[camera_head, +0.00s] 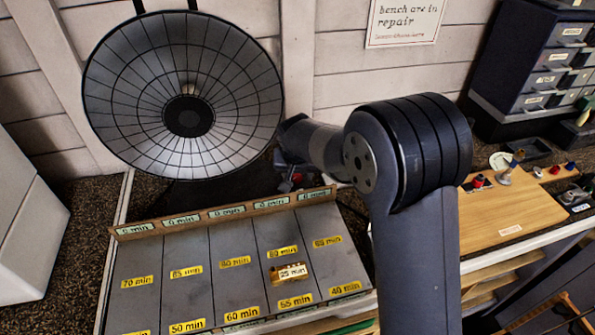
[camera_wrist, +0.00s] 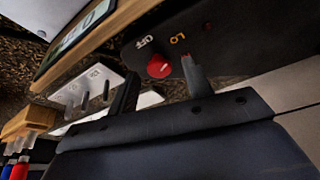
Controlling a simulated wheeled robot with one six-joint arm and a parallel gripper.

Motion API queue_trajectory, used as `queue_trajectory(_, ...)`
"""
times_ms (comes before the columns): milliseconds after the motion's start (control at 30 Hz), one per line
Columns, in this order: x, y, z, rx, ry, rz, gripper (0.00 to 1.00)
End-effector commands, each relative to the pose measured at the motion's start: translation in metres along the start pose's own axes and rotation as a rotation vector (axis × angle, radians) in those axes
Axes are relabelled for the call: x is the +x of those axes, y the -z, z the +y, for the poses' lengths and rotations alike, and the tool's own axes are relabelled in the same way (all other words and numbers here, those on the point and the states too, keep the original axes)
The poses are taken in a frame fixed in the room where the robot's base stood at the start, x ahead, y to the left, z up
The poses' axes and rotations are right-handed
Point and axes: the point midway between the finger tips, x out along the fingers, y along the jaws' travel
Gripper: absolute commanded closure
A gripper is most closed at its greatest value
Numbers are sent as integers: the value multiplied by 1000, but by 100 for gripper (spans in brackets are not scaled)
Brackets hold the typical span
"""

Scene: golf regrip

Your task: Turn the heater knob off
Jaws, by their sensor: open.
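The red heater knob (camera_wrist: 159,66) shows in the wrist view on a dark panel, below the printed "OFF" and beside "LO". I cannot tell which mark it points to. My gripper (camera_wrist: 160,68) is open, with one finger on each side of the knob in the picture. I cannot tell whether either finger touches it. In the head view the heater (camera_head: 182,95) is a large round dish with a grid and a dark centre. My arm reaches to below its right edge and hides most of the knob panel there.
A grey board (camera_head: 189,255) with yellow minute labels lies below the heater, with a wooden label strip (camera_head: 225,211) along its back. A wooden bench (camera_head: 515,215) with small parts is at right, below a drawer cabinet (camera_head: 550,65). A white rack (camera_wrist: 90,88) appears left in the wrist view.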

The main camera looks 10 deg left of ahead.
Motion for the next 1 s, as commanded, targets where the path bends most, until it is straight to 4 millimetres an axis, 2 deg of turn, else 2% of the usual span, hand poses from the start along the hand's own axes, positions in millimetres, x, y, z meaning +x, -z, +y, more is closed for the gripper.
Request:
queue_trajectory(300, 3, 0, 0, 0, 0, 1, 52)
queue_trajectory(833, 2, 0, 0, 0, 0, 0, 95)
queue_trajectory(1000, 2, 0, 0, -7, 3, 0, 96)
